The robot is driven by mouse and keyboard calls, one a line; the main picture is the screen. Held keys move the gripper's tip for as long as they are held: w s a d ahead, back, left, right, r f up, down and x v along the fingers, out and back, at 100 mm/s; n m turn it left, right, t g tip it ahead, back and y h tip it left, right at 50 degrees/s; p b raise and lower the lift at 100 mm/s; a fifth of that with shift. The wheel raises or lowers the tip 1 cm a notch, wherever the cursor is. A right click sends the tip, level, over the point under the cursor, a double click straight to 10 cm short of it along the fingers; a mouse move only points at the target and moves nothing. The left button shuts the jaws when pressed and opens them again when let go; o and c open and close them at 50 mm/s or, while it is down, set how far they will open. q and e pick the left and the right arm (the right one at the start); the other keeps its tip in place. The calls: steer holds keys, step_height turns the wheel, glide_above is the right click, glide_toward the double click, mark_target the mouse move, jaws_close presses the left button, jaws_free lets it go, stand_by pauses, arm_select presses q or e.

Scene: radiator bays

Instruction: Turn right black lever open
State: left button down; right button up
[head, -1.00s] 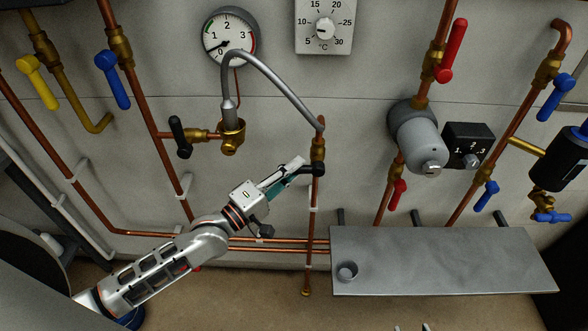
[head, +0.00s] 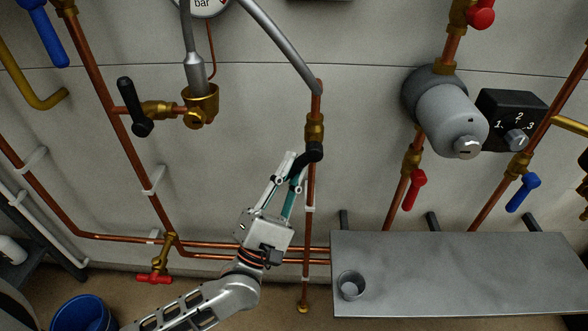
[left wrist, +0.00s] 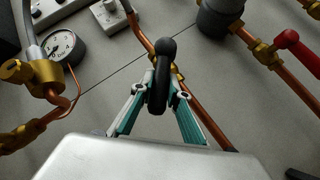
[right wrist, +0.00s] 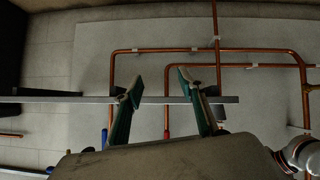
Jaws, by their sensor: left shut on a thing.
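The right black lever (head: 313,152) sits on a brass valve (head: 314,127) in the vertical copper pipe below the grey hose. It slants down and to the left from the valve. My left gripper (head: 297,168) reaches up from below and is shut on the lever. In the left wrist view the lever (left wrist: 162,72) stands between the two fingers (left wrist: 157,98), partly hiding the valve behind it. Another black lever (head: 135,108) is on the left valve. My right gripper (right wrist: 155,82) shows only in its wrist view, open with nothing between its fingers.
A grey shelf (head: 450,280) with a small cup (head: 350,286) juts out right of the pipe. A grey pump (head: 445,110) and a red lever (head: 414,190) are further right. In the right wrist view a thin edge (right wrist: 60,98) crosses behind the fingers.

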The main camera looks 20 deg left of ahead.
arm_select(q)
steer(key=d+n+y+b, duration=0.1)
steer(key=n+y+b, duration=0.2)
steer(key=n+y, duration=0.3)
steer(key=d+f+n+y+b, duration=0.1)
steer(key=n+y+b, duration=0.2)
steer(key=n+y, duration=0.3)
steer(key=w+d+n+g+y+b, duration=0.1)
steer(key=d+n+y+b, duration=0.1)
steer(key=n+y, duration=0.4)
steer(key=shift+w+f+n+b, duration=0.1)
steer(key=shift+f+n+b, duration=0.3)
steer(key=shift+n, duration=0.6)
arm_select(e)
steer(key=w+a+r+m+t+y, duration=0.1)
steer(key=w+a+r+y, duration=0.1)
steer(key=a, duration=0.4)
steer(key=shift+a, duration=0.3)
arm_select(q)
steer(key=shift+r, duration=0.1)
arm_select(e)
steer(key=shift+r, duration=0.2)
arm_select(q)
steer(key=c, duration=1.9)
jaws_free()
arm_select(e)
steer(key=shift+w, duration=0.15)
